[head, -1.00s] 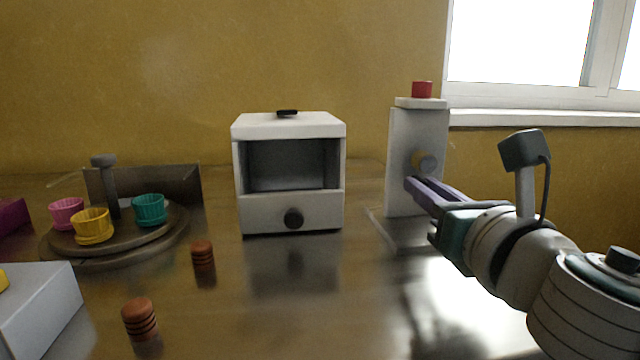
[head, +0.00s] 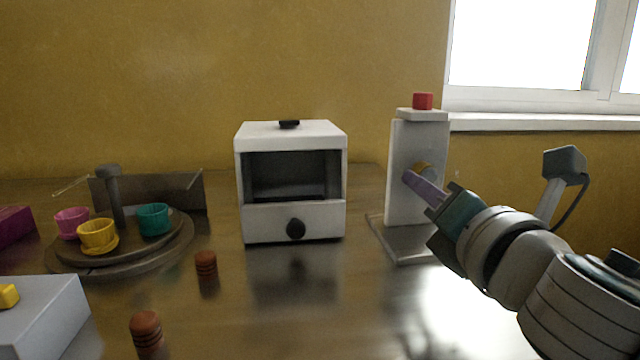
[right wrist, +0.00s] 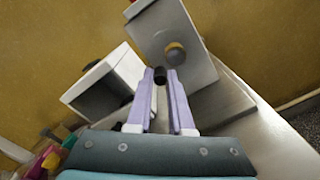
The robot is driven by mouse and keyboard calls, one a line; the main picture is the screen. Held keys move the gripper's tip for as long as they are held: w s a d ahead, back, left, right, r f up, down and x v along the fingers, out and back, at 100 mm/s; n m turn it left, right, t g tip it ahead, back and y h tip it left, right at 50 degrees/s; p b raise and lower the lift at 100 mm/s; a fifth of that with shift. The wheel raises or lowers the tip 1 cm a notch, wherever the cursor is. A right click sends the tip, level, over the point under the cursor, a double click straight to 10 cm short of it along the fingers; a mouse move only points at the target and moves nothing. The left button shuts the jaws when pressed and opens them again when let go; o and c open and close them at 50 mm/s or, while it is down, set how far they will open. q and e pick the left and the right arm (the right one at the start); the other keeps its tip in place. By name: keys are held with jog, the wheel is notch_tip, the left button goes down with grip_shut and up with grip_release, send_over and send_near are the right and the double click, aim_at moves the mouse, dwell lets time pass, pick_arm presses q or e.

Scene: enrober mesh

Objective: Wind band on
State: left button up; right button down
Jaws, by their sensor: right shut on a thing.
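A white upright stand (head: 405,150) with a red block (head: 423,101) on top is at the right in the head view. A round yellow-brown knob (head: 424,168) is on its face, and it also shows in the right wrist view (right wrist: 175,54). My right gripper (head: 408,177) reaches the stand just below and left of this knob. In the right wrist view its purple fingers (right wrist: 161,80) come together at the tips on a small dark peg (right wrist: 160,74). How the peg joins the knob is hidden. My left gripper is not in view. I cannot make out a band.
A white open-fronted box (head: 292,222) with a black knob stands left of the stand. Farther left, a round tray (head: 80,259) bears pink, yellow and teal cups. Two brown ridged pieces (head: 206,264) stand on the table, near a pale block (head: 45,310). The table centre front is clear.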

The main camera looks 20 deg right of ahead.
aim_at(429, 157)
jog(key=m, duration=0.2)
jog(key=r+m+p, duration=0.1)
jog(key=m, duration=0.1)
jog(key=shift+r+m, duration=0.15)
jog(key=shift+m, duration=0.15)
jog(key=m, duration=0.2)
jog(key=r+m+p, duration=0.1)
jog(key=shift+d+m, duration=0.25)
jog(key=shift+m, duration=0.15)
jog(key=m, duration=0.1)
jog(key=m+p, duration=0.1)
jog(key=m, duration=0.2)
jog(key=shift+s+d+r+p, duration=0.15)
jog(key=shift+d+r+p, duration=0.15)
jog(key=shift+d+p, duration=0.1)
jog(key=shift+s+d+r+m+p, duration=0.1)
jog(key=shift+d+m+p, duration=0.2)
jog(key=shift+m, duration=0.7)
jog(key=shift+d+m+p, duration=0.1)
jog(key=shift+m+p, duration=0.3)
jog(key=shift+m, duration=0.6)
jog(key=c, duration=0.8)
grip_release()
jog(key=v, duration=1)
